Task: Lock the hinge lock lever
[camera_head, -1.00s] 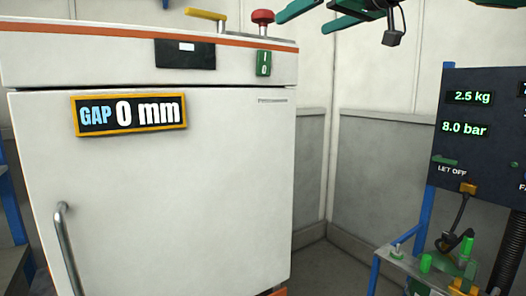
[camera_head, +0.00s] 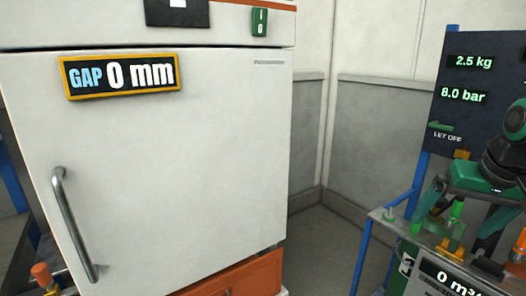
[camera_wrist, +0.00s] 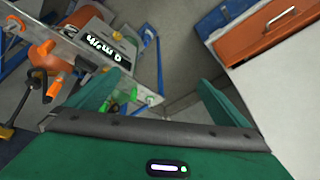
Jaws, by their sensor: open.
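I cannot tell for certain which part is the hinge lock lever. My gripper (camera_head: 462,212) is at the right of the head view, over the charging stand, with its two green fingers apart and nothing between them. Green fittings (camera_head: 457,211) and a yellow-orange block (camera_head: 449,249) on the stand show around and behind the fingers, partly hidden. In the wrist view my gripper (camera_wrist: 163,90) is open, with floor and the stand's edge beyond. A large orange part (camera_wrist: 45,58) stands at the left there, and small green fittings (camera_wrist: 112,107) show beside the left finger.
A white cabinet (camera_head: 170,170) with a metal handle (camera_head: 72,225) and a sign (camera_head: 122,75) reading GAP 0 mm fills the left. A dark panel (camera_head: 466,90) reads 2.5 kg and 8.0 bar. Blue posts (camera_head: 390,215) frame the stand. Bare floor (camera_head: 318,240) lies between.

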